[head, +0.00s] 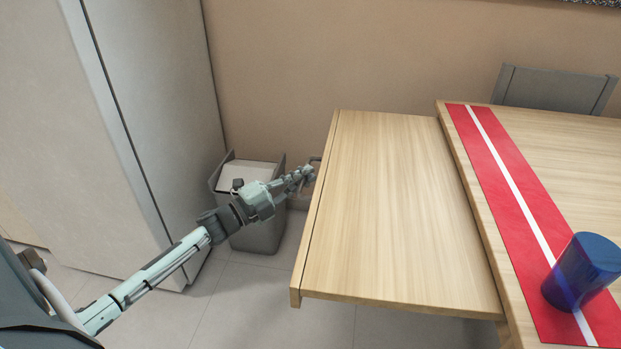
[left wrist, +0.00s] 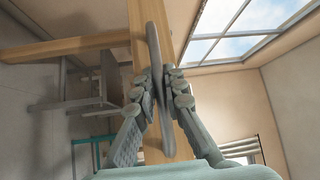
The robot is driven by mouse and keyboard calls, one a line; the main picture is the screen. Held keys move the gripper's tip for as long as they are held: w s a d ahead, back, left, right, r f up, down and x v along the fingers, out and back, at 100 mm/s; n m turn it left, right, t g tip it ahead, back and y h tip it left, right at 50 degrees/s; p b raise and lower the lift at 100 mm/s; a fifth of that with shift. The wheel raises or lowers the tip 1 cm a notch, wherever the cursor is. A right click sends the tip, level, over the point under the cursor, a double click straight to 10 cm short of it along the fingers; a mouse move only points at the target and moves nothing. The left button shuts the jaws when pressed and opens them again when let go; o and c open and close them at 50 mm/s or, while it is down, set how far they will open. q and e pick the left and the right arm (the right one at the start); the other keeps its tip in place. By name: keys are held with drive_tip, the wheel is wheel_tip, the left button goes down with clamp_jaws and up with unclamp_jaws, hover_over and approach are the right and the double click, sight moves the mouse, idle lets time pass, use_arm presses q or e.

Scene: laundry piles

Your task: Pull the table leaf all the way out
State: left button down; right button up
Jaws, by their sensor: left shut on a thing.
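The wooden table leaf (head: 400,205) sticks out to the left from under the main tabletop (head: 550,150), with a wide stretch of it showing. My left gripper (head: 308,173) is at the leaf's left edge, beside the grey bar handle (head: 314,160). In the left wrist view the fingers (left wrist: 168,100) are shut around the grey handle (left wrist: 158,60), which runs between them along the wooden edge (left wrist: 148,150). Part of the handle is hidden by the fingers. My right gripper does not show.
A red runner with a white stripe (head: 500,165) lies on the tabletop, with a blue cup (head: 582,272) on it. A grey bin (head: 260,235) stands behind my left forearm, next to a pale cabinet (head: 140,130). A grey chair (head: 555,90) is at the back right. Floor is clear below the leaf's left edge.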

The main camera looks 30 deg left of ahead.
use_arm(q)
drive_tip(key=shift+a, duration=0.25)
drive_tip(key=c, duration=1.6)
unclamp_jaws()
drive_tip(key=shift+s+a, duration=0.15)
drive_tip(key=v, duration=1.2)
drive_tip(key=shift+f, duration=0.1)
